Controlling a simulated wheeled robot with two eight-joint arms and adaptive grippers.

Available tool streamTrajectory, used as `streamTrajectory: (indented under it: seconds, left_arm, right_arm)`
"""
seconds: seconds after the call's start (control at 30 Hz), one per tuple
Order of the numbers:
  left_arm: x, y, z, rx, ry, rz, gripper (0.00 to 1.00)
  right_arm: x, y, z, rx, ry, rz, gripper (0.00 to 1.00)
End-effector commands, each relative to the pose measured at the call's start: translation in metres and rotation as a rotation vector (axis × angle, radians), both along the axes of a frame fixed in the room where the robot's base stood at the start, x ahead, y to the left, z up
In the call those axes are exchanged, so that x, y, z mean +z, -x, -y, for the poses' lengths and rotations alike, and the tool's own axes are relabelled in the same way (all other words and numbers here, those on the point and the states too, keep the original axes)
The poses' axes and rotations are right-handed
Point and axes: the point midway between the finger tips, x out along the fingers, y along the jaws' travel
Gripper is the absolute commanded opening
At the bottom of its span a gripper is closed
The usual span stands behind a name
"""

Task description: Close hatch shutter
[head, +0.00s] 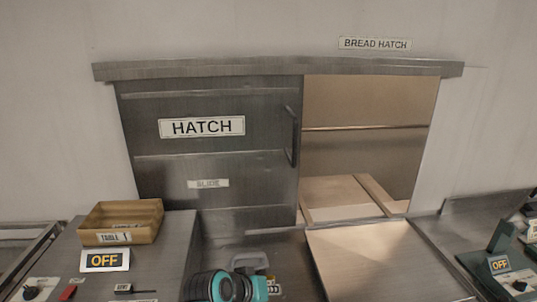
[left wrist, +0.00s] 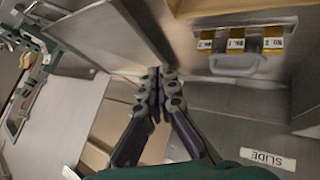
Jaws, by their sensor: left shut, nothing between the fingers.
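The hatch shutter (head: 215,160) is a dark grey metal panel with HATCH and SLIDE labels. It covers the left part of the bread hatch, and the right part (head: 365,110) is open. A dark vertical handle (head: 291,137) is at the shutter's right edge. The shutter's SLIDE side also shows at the lower right of the left wrist view (left wrist: 235,130). My left gripper (left wrist: 162,75) is shut and empty in the left wrist view. In the head view only my teal and black left wrist shows clearly, low at the bottom, below the shutter and apart from the handle. My right gripper is out of view.
A wooden box (head: 122,221) and an OFF sign (head: 105,260) stand on the left counter. A pale board (head: 380,262) lies below the opening. A grey-handled item (head: 250,262) with yellow tags stands by my left wrist. Equipment with another OFF sign (head: 499,265) is at right.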

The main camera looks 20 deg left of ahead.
Motion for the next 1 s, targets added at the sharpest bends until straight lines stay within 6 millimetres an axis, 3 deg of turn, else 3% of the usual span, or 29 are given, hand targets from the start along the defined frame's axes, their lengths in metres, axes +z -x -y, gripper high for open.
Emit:
streamTrajectory:
  seconds: [0.03,0.2,0.3,0.4,0.5,0.63,0.83,1.0]
  left_arm:
    - [0.034,-0.030,-0.006,0.044,0.092,0.025,0.00]
    - [0.115,-0.124,-0.040,0.183,0.424,0.138,0.00]
    - [0.154,-0.171,-0.073,0.257,0.598,0.209,0.00]
    - [0.181,-0.204,-0.108,0.316,0.735,0.272,0.00]
    - [0.197,-0.224,-0.133,0.353,0.827,0.316,0.00]
    - [0.205,-0.235,-0.149,0.375,0.883,0.345,0.00]
    - [0.202,-0.255,-0.143,0.374,0.891,0.346,0.00]
    - [0.196,-0.288,-0.131,0.373,0.889,0.346,0.00]
  right_arm:
    - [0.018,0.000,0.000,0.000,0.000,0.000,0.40]
    - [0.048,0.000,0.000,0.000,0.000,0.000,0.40]
    - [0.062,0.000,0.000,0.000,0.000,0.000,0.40]
    - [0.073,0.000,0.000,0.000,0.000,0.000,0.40]
    - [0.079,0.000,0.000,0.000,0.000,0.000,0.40]
    - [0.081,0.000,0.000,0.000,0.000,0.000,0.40]
    - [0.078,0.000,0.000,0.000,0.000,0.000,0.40]
    - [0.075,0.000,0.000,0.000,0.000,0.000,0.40]
